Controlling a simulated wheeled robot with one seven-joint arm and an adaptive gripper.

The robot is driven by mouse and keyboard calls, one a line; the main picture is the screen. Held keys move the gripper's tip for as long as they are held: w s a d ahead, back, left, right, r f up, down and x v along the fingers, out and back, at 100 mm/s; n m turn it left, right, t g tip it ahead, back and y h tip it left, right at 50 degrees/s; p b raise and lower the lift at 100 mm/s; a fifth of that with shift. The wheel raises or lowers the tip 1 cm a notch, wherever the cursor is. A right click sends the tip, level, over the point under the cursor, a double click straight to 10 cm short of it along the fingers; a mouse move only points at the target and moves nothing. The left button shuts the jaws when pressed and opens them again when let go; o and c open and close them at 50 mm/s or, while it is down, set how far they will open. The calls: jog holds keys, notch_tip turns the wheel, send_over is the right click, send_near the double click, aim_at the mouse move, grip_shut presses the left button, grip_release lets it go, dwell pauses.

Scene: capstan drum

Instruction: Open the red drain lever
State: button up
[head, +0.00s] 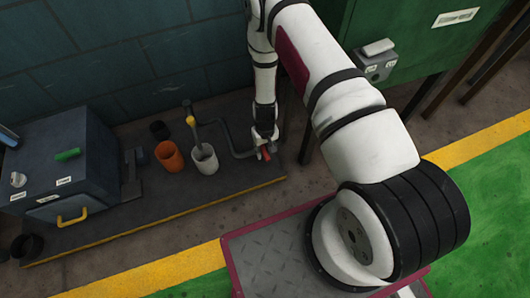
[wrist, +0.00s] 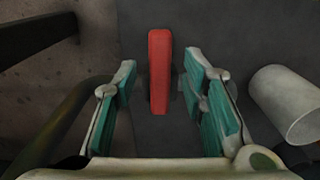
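The red drain lever (wrist: 159,72) stands upright in the wrist view, between the two teal-padded fingers of my gripper (wrist: 160,105). The fingers are spread, with a gap on each side of the lever, and do not touch it. In the head view the red lever (head: 266,153) is small, at the end of a dark pipe on the low platform. My gripper (head: 264,138) is over it there and partly hides it.
A white cup (head: 204,160) and an orange cup (head: 169,157) stand left of the lever. A yellow-topped pipe (head: 191,121) rises behind them. A blue-grey box (head: 65,165) with a yellow handle is at far left. A green cabinet (head: 420,40) stands at right.

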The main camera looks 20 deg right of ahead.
jog(key=shift+f, duration=0.5)
grip_shut()
